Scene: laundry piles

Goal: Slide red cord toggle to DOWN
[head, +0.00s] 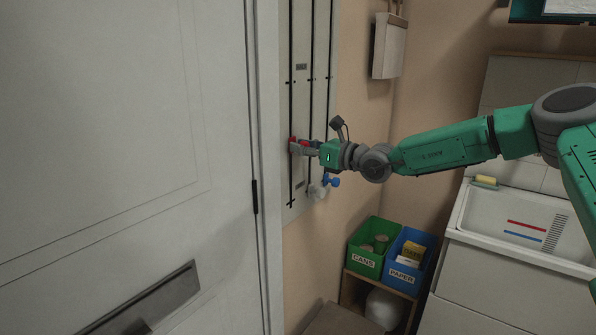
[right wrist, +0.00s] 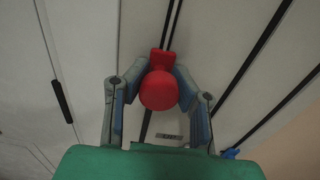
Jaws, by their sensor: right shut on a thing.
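The red cord toggle (head: 292,141) sits on the leftmost dark vertical line of a pale wall panel, below its middle and above the line's lower end mark. In the right wrist view the red toggle (right wrist: 159,92) shows as a round knob with a squarish part behind it. My right gripper (head: 296,148) is at the toggle, reaching in from the right. In the wrist view its two fingers (right wrist: 161,75) close in on both sides of the knob. My left gripper is not in view.
A blue toggle (head: 333,182) and a pale toggle (head: 318,191) sit low on the lines to the right. A white door (head: 120,120) stands left. A green CANS bin (head: 366,262), a blue PAPER bin (head: 405,273) and a sink (head: 520,232) are lower right.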

